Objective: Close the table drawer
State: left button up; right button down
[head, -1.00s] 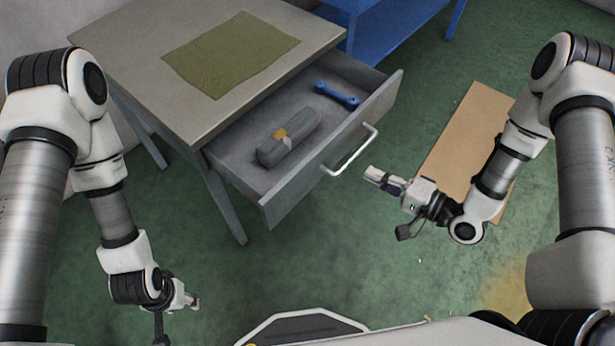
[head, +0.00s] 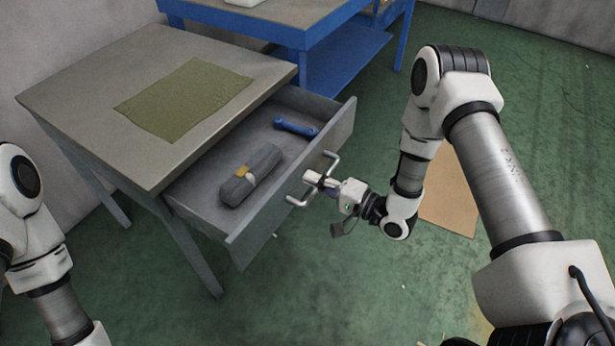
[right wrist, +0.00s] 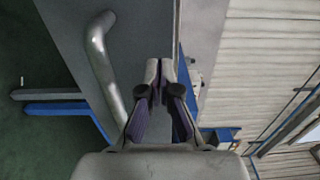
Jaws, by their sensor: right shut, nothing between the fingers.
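The grey table (head: 75,95) has its drawer pulled out toward the lower right. The drawer front (head: 270,225) carries a silver bar handle (head: 330,158). My right gripper (head: 312,178) is shut and empty, its fingertips at the handle and partly covering its middle in the head view. In the right wrist view the shut fingers (right wrist: 160,72) point at the drawer front (right wrist: 150,25), with the handle (right wrist: 103,65) beside them on the left. I cannot tell whether the fingertips touch the front. My left gripper is out of view.
In the drawer lie a grey rolled bundle with a yellow band (head: 250,175) and a blue tool (head: 296,128). An olive cloth (head: 185,98) lies on the tabletop. A blue workbench (head: 340,55) stands behind. A brown board (head: 450,195) lies on the green floor.

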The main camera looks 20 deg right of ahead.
jog(key=shift+x, duration=0.95)
